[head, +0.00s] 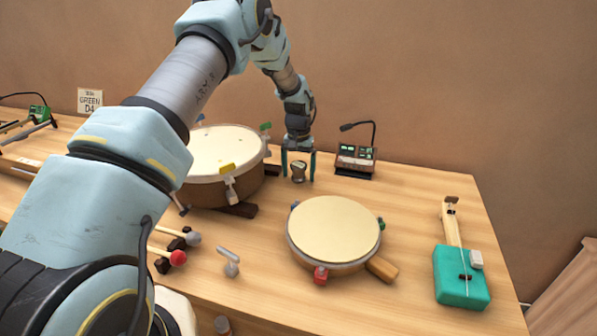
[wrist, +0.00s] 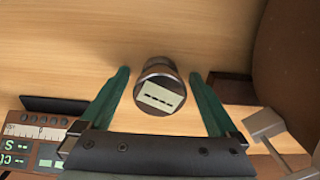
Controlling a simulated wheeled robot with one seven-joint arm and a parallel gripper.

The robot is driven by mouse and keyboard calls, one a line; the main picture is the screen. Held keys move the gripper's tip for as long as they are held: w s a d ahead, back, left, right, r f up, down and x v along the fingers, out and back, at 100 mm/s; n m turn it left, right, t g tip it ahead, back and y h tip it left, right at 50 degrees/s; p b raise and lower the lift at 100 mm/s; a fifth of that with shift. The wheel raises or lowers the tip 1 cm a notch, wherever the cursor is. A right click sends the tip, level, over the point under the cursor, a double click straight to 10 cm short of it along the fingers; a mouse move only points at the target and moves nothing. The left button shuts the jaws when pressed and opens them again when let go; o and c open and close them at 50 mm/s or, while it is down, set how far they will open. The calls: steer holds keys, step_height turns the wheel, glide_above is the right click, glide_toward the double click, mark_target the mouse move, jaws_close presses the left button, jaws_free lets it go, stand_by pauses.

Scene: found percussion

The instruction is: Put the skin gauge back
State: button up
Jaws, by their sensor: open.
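A small dark, round-bodied object, which looks like the skin gauge (head: 298,172), stands on the table between the large drum and a small console. In the wrist view the gauge (wrist: 160,88) shows a pale face with dark dashes. My gripper (head: 298,178) is open, pointing down, with one teal finger on each side of the gauge. In the wrist view a gap shows between the gauge and each finger of my gripper (wrist: 158,73). Which place the gauge belongs in cannot be told.
The large drum (head: 222,150) is close on the gauge's left, the console (head: 355,160) with a gooseneck close on its right. A smaller drum (head: 333,230) lies in front. A teal stringed box (head: 461,278), a T-shaped tool (head: 229,262) and mallets (head: 178,258) lie around.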

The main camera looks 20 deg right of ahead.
mark_target(299, 165)
step_height(299, 165, up, 12)
steer(key=b, duration=0.3)
steer(key=shift+r, duration=0.15)
stand_by(0.5)
